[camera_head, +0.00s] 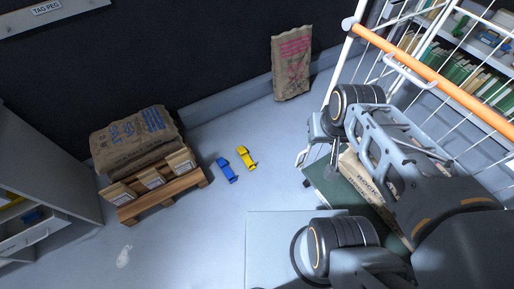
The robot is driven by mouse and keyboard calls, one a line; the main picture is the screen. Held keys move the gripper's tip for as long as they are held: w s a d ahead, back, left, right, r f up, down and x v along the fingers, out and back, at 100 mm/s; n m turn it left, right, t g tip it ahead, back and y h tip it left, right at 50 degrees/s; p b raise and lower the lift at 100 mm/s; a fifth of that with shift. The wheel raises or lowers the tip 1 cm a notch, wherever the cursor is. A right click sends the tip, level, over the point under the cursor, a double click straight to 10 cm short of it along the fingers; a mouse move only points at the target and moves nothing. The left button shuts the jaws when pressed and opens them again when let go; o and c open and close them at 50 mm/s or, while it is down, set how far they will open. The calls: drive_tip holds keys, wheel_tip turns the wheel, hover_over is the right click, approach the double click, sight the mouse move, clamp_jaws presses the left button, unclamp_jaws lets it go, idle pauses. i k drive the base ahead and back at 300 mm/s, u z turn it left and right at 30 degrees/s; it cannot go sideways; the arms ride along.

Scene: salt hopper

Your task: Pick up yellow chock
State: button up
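The yellow chock (246,158) is a small block-like piece lying on the grey floor near the middle of the head view. A blue chock (226,170) of similar shape lies just to its left and a little nearer. Nothing covers the yellow chock. My arm fills the right side of the view, well apart from both chocks. I cannot make out my gripper's fingers in this view.
A wooden pallet (163,197) with stacked sacks (133,140) stands left of the chocks. Another sack (292,64) leans on the back wall. A white wire cage with an orange bar (440,73) stands right. A shelf unit (40,180) is at far left. Floor before the chocks is clear.

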sight(243, 152)
drive_tip(key=u, duration=0.2)
drive_tip(key=i, duration=0.75)
drive_tip(key=u, duration=1.05)
drive_tip(key=i, duration=0.45)
drive_tip(key=u, duration=0.5)
